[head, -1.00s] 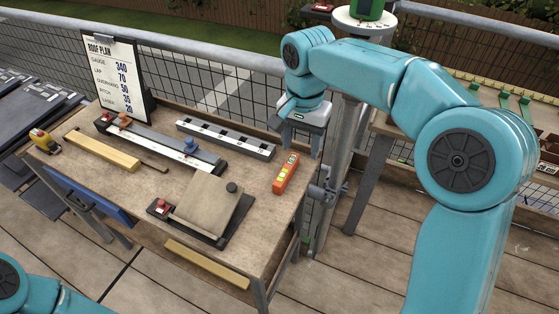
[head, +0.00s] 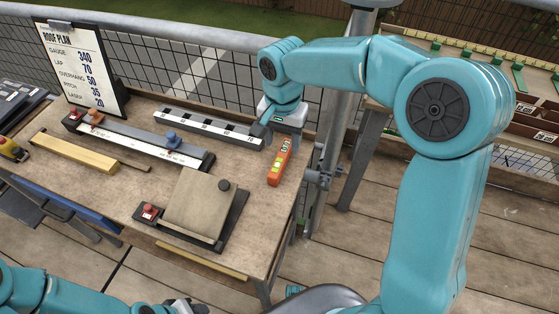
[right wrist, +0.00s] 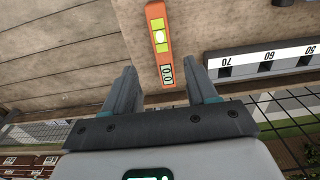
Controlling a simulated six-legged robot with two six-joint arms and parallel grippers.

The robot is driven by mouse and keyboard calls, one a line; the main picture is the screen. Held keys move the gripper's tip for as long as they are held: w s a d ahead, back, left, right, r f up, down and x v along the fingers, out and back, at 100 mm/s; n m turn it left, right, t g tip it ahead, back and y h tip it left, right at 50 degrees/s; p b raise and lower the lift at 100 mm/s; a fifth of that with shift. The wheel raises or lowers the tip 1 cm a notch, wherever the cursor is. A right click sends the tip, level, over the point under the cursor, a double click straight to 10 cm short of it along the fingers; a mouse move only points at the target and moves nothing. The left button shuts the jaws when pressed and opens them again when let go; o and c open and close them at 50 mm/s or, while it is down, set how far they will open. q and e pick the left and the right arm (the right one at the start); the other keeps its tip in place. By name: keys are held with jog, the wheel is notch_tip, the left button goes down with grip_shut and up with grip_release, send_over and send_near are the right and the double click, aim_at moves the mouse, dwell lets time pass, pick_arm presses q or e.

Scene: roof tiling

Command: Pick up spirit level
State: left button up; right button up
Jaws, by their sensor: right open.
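The orange spirit level (head: 280,162) lies on the workbench (head: 130,190) near its right edge, with a yellow-green vial and a small display. Nothing is held. My left gripper (head: 184,305) is only partly in view at the bottom edge, its jaws unclear.
A slotted marked rail (head: 208,128) lies left of the right gripper. A board with a dark knob (head: 198,203), a long gauge (head: 140,140), a yellow block (head: 75,153) and a roof plan board (head: 85,65) are farther left. Wire fence and a post stand behind.

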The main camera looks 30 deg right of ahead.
aim_at(281, 157)
notch_tip(281, 157, down, 2)
jog(key=shift+d+f, duration=0.1)
jog(key=f, duration=0.5)
jog(key=shift+w+f, duration=0.15)
jog(key=shift+w, duration=0.15)
jog(key=shift+s, duration=0.1)
jog(key=c, duration=1)
grip_shut()
